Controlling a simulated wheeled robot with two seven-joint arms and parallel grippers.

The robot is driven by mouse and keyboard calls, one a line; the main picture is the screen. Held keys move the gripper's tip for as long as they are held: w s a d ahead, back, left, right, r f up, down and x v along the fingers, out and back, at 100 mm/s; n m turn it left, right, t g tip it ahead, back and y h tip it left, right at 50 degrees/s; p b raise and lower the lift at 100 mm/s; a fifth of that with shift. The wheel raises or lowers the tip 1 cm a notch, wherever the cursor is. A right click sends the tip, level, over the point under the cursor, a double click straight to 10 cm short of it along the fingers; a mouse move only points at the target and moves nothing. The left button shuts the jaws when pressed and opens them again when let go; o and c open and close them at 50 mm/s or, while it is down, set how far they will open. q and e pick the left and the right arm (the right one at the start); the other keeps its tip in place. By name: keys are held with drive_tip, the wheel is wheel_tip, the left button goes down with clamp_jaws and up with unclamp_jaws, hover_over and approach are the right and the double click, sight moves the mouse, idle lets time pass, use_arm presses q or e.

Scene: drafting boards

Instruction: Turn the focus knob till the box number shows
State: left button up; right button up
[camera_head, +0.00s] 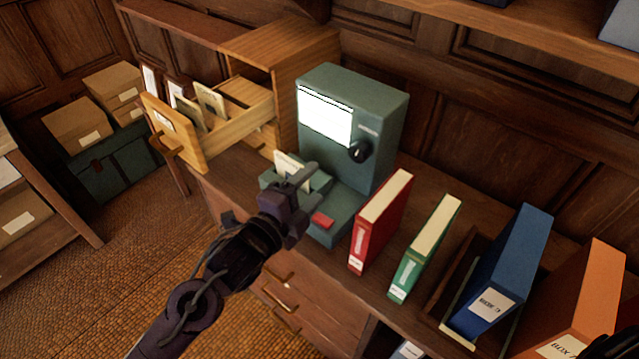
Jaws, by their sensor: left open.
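A grey-green reader machine (382,110) stands on the wooden desk. Its screen (325,117) glows white, and I can make out no number on it. The black focus knob (360,151) sits on its front, right of the screen's lower corner. My left gripper (304,193) is open in front of the machine, over its lower base, below and left of the knob and apart from it. It partly hides a small green tray (267,181) with pale cards (287,166) in it. A red button (322,220) shows on the base.
A red binder (381,222) and a green binder (425,247) stand close right of the machine. A blue binder (505,270) and an orange binder (590,300) are farther right. An open wooden card drawer (240,121) juts out at left. Dark panelling is behind.

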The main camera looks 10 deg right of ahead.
sight(355, 156)
use_arm(q)
drive_tip(key=w+d+m+b, duration=0.1)
drive_tip(key=d, duration=0.2)
drive_tip(key=w+d+m+h+b, duration=0.1)
drive_tip(key=w+d, duration=0.1)
drive_tip(key=d, duration=0.1)
drive_tip(key=w+d+r+m+h+b, duration=0.1)
drive_tip(key=w+d, duration=0.1)
drive_tip(key=d, duration=0.1)
drive_tip(key=shift+d+g, duration=0.3)
drive_tip(key=shift+g, duration=0.1)
drive_tip(key=shift+w+d+b, duration=0.3)
drive_tip(key=shift+w+d, duration=0.15)
drive_tip(key=shift+d, duration=0.15)
use_arm(e)
drive_tip(key=f, duration=0.2)
drive_tip(key=s+d+f, duration=0.1)
drive_tip(key=shift+s+f, duration=0.1)
drive_tip(key=shift+f, duration=0.25)
